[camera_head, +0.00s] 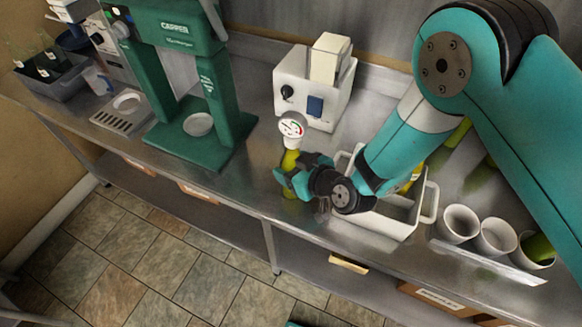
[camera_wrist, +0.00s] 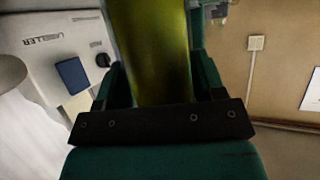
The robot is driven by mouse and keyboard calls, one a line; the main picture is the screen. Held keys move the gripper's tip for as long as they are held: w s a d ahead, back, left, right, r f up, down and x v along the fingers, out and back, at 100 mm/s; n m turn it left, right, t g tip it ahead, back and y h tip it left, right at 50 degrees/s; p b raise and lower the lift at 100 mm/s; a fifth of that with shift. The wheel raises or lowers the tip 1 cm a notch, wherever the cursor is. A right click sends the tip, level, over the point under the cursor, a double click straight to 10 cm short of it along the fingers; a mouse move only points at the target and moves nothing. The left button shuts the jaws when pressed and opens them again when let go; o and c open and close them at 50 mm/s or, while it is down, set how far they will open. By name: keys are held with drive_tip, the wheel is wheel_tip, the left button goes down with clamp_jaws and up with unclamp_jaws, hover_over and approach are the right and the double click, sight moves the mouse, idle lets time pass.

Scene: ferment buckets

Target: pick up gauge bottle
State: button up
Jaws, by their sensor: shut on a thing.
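The gauge bottle (camera_head: 290,160) is a yellow-green bottle with a white round dial gauge (camera_head: 292,128) on top. It is upright at the middle of the steel counter, in front of the white machine. My gripper (camera_head: 287,181) is shut around its lower body from the right. In the wrist view the yellow-green bottle (camera_wrist: 149,50) fills the space between the fingers of my gripper (camera_wrist: 155,85). Its gauge is outside the wrist view. I cannot tell whether its base touches the counter.
A white labeller machine (camera_head: 315,85) stands behind the bottle. A green capper press (camera_head: 190,80) is to the left. A white tray (camera_head: 385,220) lies under my arm, partly hidden. White cups (camera_head: 460,224) stand at right, one holding a green bottle (camera_head: 538,247).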

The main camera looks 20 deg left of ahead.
sight(293, 115)
drive_tip(key=shift+a+r, duration=0.1)
drive_tip(key=shift+r, duration=0.05)
wheel_tip(293, 115, up, 20)
drive_tip(key=b, duration=0.5)
